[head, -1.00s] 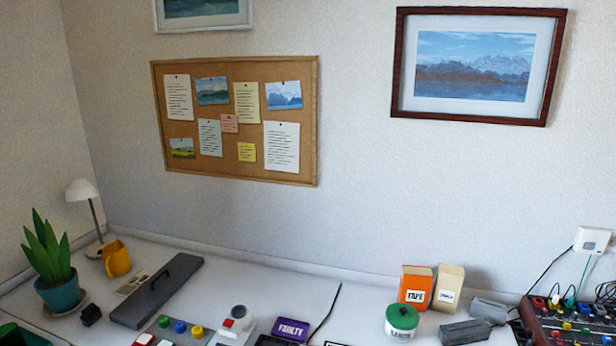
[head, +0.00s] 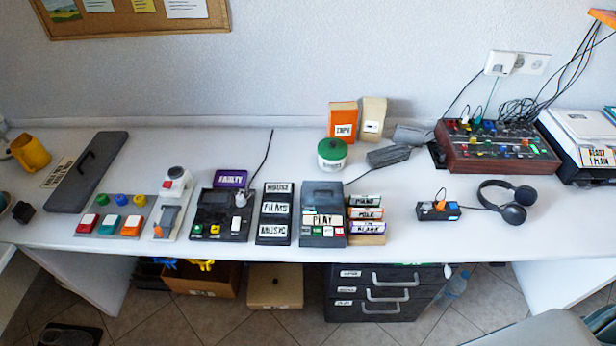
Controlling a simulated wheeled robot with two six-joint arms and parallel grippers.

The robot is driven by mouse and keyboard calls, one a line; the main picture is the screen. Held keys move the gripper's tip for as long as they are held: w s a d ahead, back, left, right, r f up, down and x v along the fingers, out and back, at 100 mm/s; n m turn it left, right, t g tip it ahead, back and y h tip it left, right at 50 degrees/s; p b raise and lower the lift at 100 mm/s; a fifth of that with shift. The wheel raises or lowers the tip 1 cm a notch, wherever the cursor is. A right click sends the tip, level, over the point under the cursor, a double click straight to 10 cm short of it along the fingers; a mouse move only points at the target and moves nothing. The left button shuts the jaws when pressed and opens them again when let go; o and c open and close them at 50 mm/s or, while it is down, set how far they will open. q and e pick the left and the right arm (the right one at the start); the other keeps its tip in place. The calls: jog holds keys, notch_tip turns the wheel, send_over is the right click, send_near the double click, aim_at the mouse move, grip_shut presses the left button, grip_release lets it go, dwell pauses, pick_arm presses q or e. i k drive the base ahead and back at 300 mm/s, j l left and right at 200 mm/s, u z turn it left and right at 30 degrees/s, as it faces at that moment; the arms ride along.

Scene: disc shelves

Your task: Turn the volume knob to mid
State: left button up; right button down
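A small dark box (head: 438,211) with an orange knob (head: 440,205) on top stands on the right half of the desk. A cable runs from it to black headphones (head: 508,203). No volume label is readable, so I cannot tell for certain that this is the volume knob, nor its setting. A mixer-like panel (head: 497,147) with several small coloured knobs stands behind it. Neither of my grippers is in view.
A long white desk (head: 400,238) holds a row of button panels, a dark box marked PLAY (head: 322,195) and labelled cases (head: 366,213). A green-lidded tub (head: 332,153) stands behind them. The desktop around the orange-knob box is mostly clear. Drawers (head: 375,308) stand below.

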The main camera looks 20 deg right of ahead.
aim_at(426, 205)
jog(key=z, duration=1.5)
jog(key=i+l, duration=0.1)
jog(key=l, duration=0.55)
